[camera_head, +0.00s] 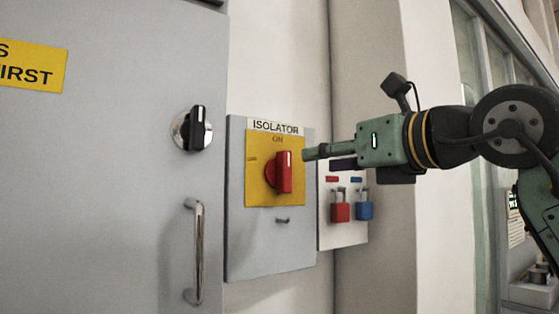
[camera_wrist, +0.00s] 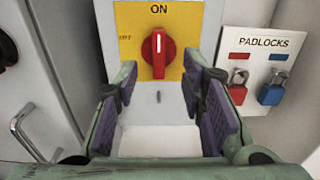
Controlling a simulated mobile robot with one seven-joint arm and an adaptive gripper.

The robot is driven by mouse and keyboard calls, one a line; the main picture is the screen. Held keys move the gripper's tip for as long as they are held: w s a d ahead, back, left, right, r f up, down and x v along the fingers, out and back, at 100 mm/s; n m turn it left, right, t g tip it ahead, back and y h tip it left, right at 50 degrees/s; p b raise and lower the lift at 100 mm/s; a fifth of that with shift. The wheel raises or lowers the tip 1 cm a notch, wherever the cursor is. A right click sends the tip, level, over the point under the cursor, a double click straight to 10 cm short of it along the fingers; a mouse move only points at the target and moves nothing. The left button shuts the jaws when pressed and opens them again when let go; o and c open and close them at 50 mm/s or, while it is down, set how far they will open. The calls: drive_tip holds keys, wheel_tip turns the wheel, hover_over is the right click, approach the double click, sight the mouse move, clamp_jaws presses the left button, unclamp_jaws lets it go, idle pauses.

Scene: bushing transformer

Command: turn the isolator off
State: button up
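The isolator's red rotary handle (camera_head: 284,172) sits on a yellow plate (camera_head: 259,190) on a grey box labelled ISOLATOR. Its white mark points up at ON, and the handle stands upright; it also shows in the wrist view (camera_wrist: 158,56). In the wrist view the word OFF is at the left of the yellow plate. My gripper (camera_head: 306,154) is just right of and in front of the handle in the head view. In the wrist view my gripper (camera_wrist: 162,88) is open, its purple-padded fingers apart with nothing between them, and the handle is beyond them.
A padlock board (camera_head: 331,238) with a red padlock (camera_head: 340,211) and a blue padlock (camera_head: 364,209) hangs right of the isolator. A grey cabinet door with a black knob (camera_head: 197,128) and a metal handle (camera_head: 197,252) is at left. A small peg (camera_head: 283,220) sticks out below the yellow plate.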

sight(288, 161)
drive_tip(key=p+x, duration=0.3)
drive_tip(key=x, duration=0.6)
drive_tip(key=shift+r, duration=0.15)
drive_tip(key=shift+w+a, duration=0.35)
drive_tip(key=shift+w, duration=0.1)
clamp_jaws()
